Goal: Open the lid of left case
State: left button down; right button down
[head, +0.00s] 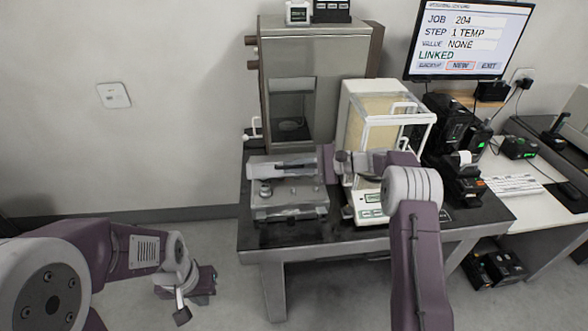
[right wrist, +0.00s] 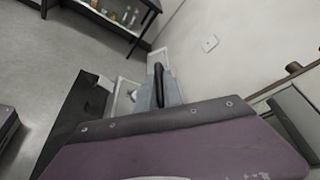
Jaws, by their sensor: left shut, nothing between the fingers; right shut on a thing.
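The left case (head: 290,212) is a grey box on the dark table, left of the balance. Its lid (head: 262,170) is raised at the back, with a black handle (head: 292,164), and several small knobbed weights show in the base. In the right wrist view the grey lid (right wrist: 173,92) and dark handle (right wrist: 158,86) stand beyond my purple gripper body. My right gripper (head: 326,164) is at the lid's right side, shut on the lid; its fingertips are largely hidden. My left gripper (head: 193,298) is shut and empty, low over the floor left of the table.
A balance with a white-framed glass enclosure (head: 375,125) stands right of the case. A tall grey cabinet (head: 312,75) stands behind. Black devices (head: 450,122) and a monitor (head: 468,40) are at the right. The floor left of the table (head: 253,243) is clear.

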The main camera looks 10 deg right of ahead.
jog(key=shift+w+r, duration=0.6)
jog(key=c, duration=1.5)
grip_release()
jog(key=v, duration=0.9)
jog(key=shift+b, duration=0.3)
